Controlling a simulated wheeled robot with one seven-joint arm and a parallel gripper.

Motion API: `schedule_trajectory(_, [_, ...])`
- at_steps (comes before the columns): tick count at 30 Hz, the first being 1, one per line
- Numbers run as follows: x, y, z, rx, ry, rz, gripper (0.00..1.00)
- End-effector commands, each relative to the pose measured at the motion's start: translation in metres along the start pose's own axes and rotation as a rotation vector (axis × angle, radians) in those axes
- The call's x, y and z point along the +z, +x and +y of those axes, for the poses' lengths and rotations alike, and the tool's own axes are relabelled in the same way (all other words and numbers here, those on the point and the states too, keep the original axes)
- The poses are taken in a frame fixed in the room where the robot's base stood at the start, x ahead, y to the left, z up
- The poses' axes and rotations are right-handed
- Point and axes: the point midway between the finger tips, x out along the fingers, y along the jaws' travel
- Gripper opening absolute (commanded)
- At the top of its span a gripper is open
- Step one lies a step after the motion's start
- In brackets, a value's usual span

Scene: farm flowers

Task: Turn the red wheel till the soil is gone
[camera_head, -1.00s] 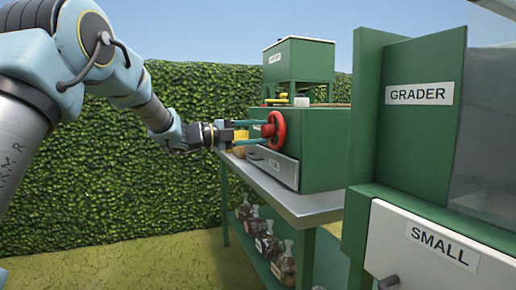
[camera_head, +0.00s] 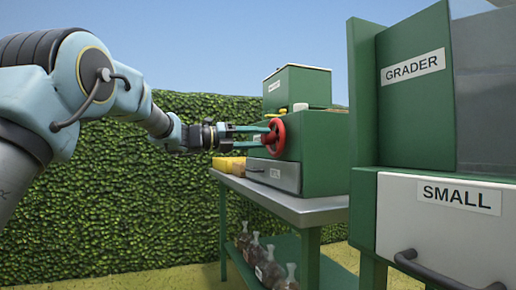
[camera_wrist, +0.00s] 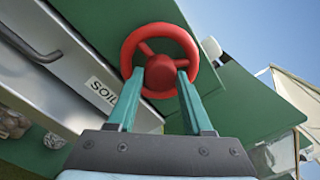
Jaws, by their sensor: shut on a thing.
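The red wheel (camera_head: 274,137) is on the front of a green machine (camera_head: 322,150) standing on a metal table. It also shows in the wrist view (camera_wrist: 160,42). My gripper (camera_head: 262,138) reaches it from the left. In the wrist view my gripper's two green fingers (camera_wrist: 160,82) end at the wheel's lower part, around a spoke and the hub, and are shut on it. A drawer marked SOIL (camera_wrist: 75,75) is below the wheel, closed as far as I can tell.
The grader (camera_head: 420,95), with a white drawer marked SMALL (camera_head: 440,215), stands close at the right. The table (camera_head: 310,207) has yellow and brown blocks (camera_head: 228,164) at its far left. A hedge is behind.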

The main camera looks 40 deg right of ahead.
Motion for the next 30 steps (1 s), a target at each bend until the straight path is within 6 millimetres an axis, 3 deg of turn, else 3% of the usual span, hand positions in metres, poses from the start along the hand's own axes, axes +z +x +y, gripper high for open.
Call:
schedule_trajectory(20, [-0.0014, -0.0003, 0.0015, 0.002, 0.063, 0.006, 0.00])
schedule_trajectory(21, [-0.0014, -0.0003, 0.0016, 0.002, 0.063, 0.006, 0.53])
schedule_trajectory(28, [-0.0007, -0.0002, 0.0009, 0.001, 0.063, 0.004, 0.79])
schedule_trajectory(30, [-0.0006, -0.0001, 0.0007, 0.001, 0.064, 0.004, 0.81])
